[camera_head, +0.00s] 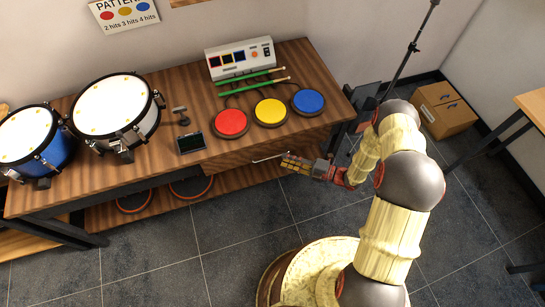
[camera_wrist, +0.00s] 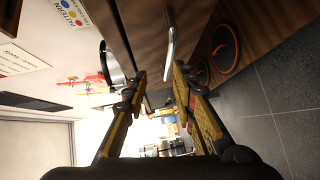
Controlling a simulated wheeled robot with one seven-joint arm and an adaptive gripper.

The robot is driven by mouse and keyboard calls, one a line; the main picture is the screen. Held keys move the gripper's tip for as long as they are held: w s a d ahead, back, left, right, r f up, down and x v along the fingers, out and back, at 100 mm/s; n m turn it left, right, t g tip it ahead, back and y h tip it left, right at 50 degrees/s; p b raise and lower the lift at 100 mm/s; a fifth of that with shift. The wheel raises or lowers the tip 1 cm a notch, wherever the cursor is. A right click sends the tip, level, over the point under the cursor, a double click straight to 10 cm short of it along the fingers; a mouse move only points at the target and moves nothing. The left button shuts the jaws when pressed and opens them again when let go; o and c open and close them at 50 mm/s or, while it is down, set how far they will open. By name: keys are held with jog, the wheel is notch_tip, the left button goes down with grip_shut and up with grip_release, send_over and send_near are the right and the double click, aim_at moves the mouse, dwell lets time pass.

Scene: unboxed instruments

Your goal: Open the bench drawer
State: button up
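The bench drawer (camera_head: 236,159) is in the front of the wooden bench, below the red and yellow pads. Its front looks flush with the bench, so it appears closed. Its thin metal handle (camera_head: 268,158) sticks out from the front. In the wrist view the handle (camera_wrist: 170,45) lies just ahead of the fingertips, its near end between them. My gripper (camera_head: 286,159) is at the right end of the handle. In the wrist view my gripper (camera_wrist: 160,72) is open, with a gap between its yellow fingers. I see no contact with the handle.
The bench (camera_head: 180,94) carries two drums, a small dark screen (camera_head: 191,143), red, yellow and blue pads, green sticks and a white control box (camera_head: 240,59). Round dark pads lie on the lower shelf. Tiled floor (camera_head: 235,235) in front of the bench is clear.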

aim_at(272, 157)
jog(key=shift+m, duration=0.6)
jog(key=shift+f+b+x, duration=0.25)
jog(key=shift+b+x, duration=0.05)
jog(key=shift+x, duration=0.95)
jog(key=shift+f+b+x, duration=0.25)
jog(key=shift+b+x, duration=0.1)
jog(key=shift+x, duration=0.95)
jog(key=shift+f+b+x, duration=0.25)
jog(key=shift+b+x, duration=0.05)
jog(key=shift+x, duration=0.95)
jog(key=shift+d, duration=0.1)
jog(key=shift+c, duration=0.8)
grip_shut()
